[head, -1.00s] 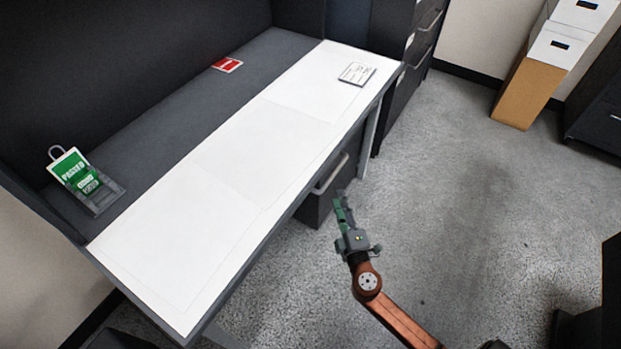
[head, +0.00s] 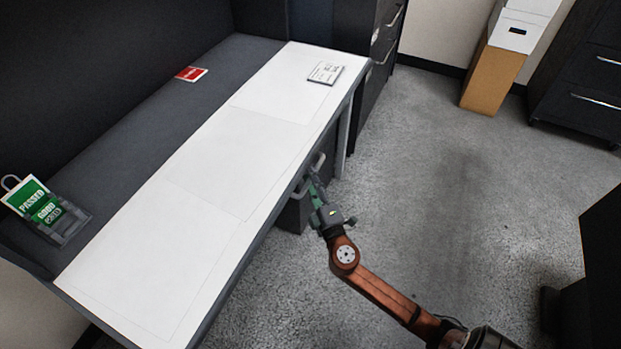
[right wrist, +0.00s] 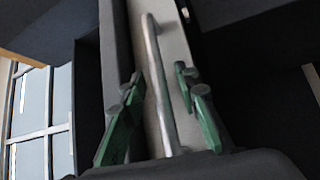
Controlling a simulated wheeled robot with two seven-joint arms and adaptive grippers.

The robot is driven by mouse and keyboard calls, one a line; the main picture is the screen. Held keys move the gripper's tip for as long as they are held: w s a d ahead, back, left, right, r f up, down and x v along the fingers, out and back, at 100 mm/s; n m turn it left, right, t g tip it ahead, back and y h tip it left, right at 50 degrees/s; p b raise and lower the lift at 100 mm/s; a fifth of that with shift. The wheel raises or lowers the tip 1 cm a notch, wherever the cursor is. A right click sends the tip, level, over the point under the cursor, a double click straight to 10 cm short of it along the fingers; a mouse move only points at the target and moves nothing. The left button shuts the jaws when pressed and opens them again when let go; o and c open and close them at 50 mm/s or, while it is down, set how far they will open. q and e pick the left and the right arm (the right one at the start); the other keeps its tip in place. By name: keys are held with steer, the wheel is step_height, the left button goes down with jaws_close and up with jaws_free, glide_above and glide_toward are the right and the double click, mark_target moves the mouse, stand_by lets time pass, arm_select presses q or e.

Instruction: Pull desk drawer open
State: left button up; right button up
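The dark desk drawer (head: 292,217) is under the right-hand edge of the desk, mostly hidden by the desktop and my arm. Its grey bar handle (head: 318,162) shows just beyond my right gripper (head: 314,188). In the right wrist view the handle (right wrist: 158,85) runs lengthwise between the green fingers of the right gripper (right wrist: 162,112). The fingers are apart, one on each side of the bar, with visible space between them and it. I cannot tell how far out the drawer stands. My left gripper is not in view.
The desk's white top (head: 190,190) lies just left of my right arm. A dark cabinet (head: 375,75) stands behind. The grey floor (head: 450,180) to the right is clear.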

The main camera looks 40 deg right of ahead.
jaws_close()
stand_by(0.6)
